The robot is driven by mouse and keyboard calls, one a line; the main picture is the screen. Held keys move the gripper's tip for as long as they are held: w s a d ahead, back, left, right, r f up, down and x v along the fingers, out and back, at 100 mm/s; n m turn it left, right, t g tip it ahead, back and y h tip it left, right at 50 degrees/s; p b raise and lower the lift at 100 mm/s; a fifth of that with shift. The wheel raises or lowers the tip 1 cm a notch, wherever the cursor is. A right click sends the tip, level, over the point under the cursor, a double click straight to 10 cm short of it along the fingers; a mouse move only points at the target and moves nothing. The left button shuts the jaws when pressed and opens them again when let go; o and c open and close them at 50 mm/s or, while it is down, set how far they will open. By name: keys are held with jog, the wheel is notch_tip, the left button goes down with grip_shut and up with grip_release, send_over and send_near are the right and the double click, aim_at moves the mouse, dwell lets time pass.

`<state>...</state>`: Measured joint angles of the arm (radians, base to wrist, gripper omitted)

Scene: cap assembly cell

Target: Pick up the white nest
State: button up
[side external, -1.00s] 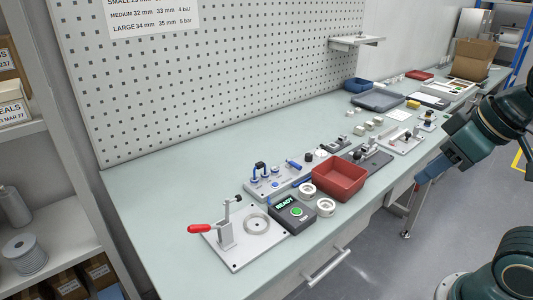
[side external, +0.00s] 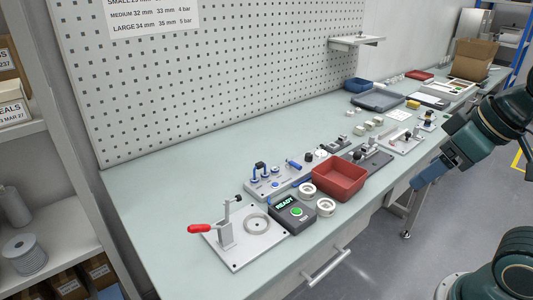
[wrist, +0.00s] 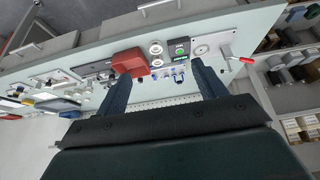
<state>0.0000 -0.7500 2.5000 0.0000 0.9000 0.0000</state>
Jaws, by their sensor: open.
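Two white ring-shaped parts stand on the pale green bench, between the red bin and the dark control box. One white ring (side external: 307,190) is farther back and the other white ring (side external: 326,207) is nearer the front edge. Which of them is the white nest I cannot tell. Both also show in the wrist view, as an upper ring (wrist: 156,49) and a lower ring (wrist: 157,62), seen between my fingers. My gripper (wrist: 160,70) is open and empty, well away from both rings. In the side view my gripper (side external: 416,188) is at the right, beyond the bench's front edge.
A red bin (side external: 340,182) stands right beside the rings. A control box (side external: 292,213) reading READY is on their left, then a plate with a red-handled clamp (side external: 200,228). Blue-handled fixtures (side external: 277,180) stand behind. The bench's left part is clear.

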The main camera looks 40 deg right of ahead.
jog(key=shift+w, duration=0.1)
jog(key=w+d+f+n+g+y, duration=0.1)
jog(key=w+d+f+n, duration=0.1)
jog(key=w, duration=0.5)
jog(key=w+d+f+n+g+y, duration=0.1)
jog(key=w+d+f+n, duration=0.2)
jog(key=w+f+n, duration=0.2)
jog(key=w+d+f+n+g+y, duration=0.1)
jog(key=w+d+f+n+g, duration=0.1)
jog(key=w+f+n, duration=0.2)
jog(key=w+n, duration=0.2)
jog(key=w, duration=0.2)
jog(key=shift+w+d, duration=0.3)
jog(key=shift+w, duration=0.05)
jog(key=shift+f, duration=0.15)
send_near(326, 208)
jog(key=shift+w+a+f, duration=0.1)
jog(key=shift+w+f, duration=0.2)
jog(key=shift+f, duration=0.3)
jog(key=shift+w+f, duration=0.3)
jog(key=shift+f, duration=0.3)
